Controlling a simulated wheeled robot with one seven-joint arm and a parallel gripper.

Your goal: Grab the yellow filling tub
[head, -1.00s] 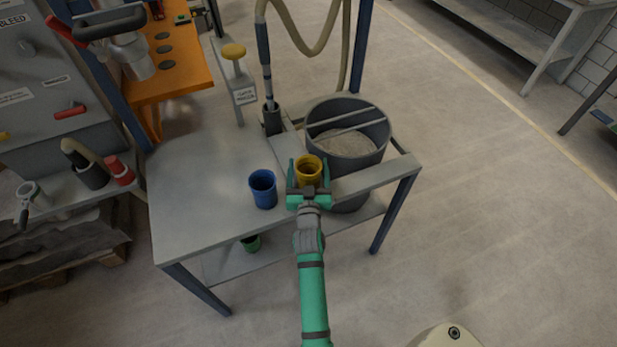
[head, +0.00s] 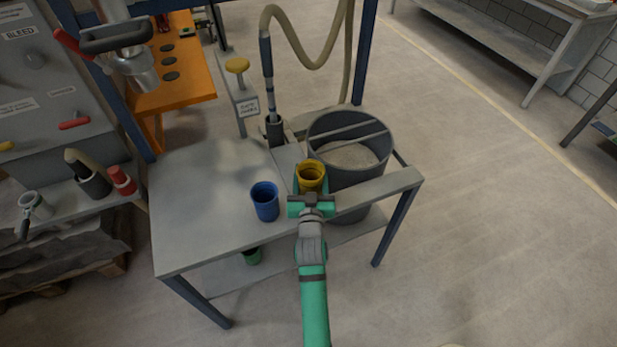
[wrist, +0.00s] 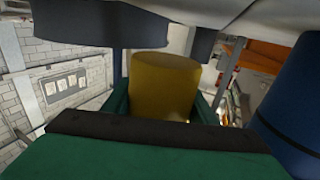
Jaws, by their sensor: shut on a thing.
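The yellow tub (head: 311,173) is upright at the right part of the grey table (head: 200,225), just in front of the large grey bin. My green gripper (head: 311,196) is shut on it from the near side. In the wrist view the yellow tub (wrist: 165,90) fills the middle, between the green fingers. I cannot tell whether its base touches the table. A blue tub (head: 265,203) stands on the table just left of my gripper; it also shows at the right edge of the wrist view (wrist: 292,105).
The large grey bin (head: 374,173) with sand inside sits behind and right of the yellow tub. A hose (head: 304,60) with a nozzle hangs behind the table. A green tub (head: 252,256) is on the lower shelf. The table's left half is clear.

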